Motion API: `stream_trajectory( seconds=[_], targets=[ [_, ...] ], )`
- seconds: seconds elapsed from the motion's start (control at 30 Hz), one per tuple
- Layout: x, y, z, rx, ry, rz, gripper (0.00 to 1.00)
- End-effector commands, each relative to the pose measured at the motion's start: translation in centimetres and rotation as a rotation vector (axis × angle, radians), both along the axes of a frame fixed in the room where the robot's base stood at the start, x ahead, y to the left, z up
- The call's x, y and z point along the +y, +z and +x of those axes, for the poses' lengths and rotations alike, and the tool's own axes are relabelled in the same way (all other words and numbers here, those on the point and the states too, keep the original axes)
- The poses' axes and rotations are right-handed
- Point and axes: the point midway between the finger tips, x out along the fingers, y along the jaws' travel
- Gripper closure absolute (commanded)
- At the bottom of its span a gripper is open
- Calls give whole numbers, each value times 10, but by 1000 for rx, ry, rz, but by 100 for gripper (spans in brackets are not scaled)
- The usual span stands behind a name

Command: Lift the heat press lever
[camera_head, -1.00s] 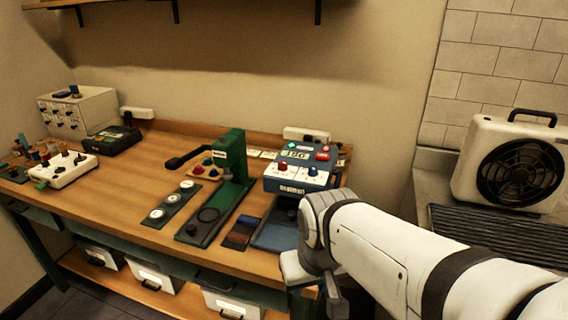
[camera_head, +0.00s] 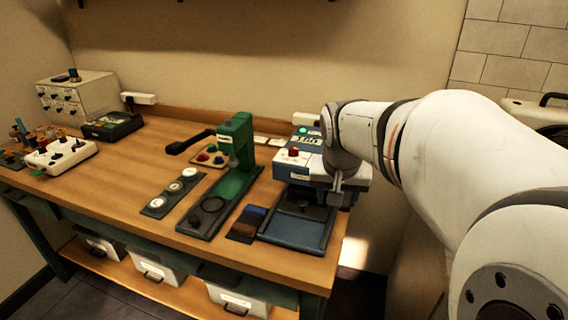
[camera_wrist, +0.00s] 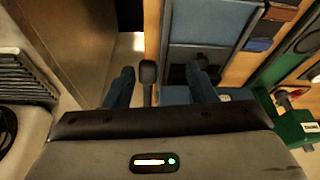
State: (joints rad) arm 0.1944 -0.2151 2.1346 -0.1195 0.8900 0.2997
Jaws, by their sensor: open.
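The heat press (camera_head: 292,155), blue and white with a lit display and a red knob, stands at the right end of the wooden table. Its blue lower plate (camera_head: 297,230) lies in front and also shows in the wrist view (camera_wrist: 208,22). My gripper (camera_head: 338,190) is at the right front of the press and hides part of it. In the wrist view my gripper (camera_wrist: 162,82) is open, with its two dark fingers apart. A black-ended lever (camera_wrist: 148,73) shows between the fingers, nearer the left one. Contact cannot be told.
A green hand press (camera_head: 235,150) with a black arm stands left of the heat press. Fabric swatches (camera_head: 246,223) and a strip with several round discs (camera_head: 173,190) lie on the table. A white control box (camera_head: 62,154) is at the far left. White bins sit below.

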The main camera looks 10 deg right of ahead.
Motion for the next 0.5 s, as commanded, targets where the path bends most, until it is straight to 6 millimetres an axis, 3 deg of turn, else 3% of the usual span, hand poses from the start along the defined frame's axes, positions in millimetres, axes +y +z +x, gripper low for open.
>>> stream_trajectory(
  seconds=[0.1, 0.2, 0.5],
  targets=[
    [-29, -3, 27, -30, -107, -9, 49],
    [-40, -3, 38, -43, -149, -12, 49],
    [-51, -42, 52, -42, -155, -11, 49]
  ],
)
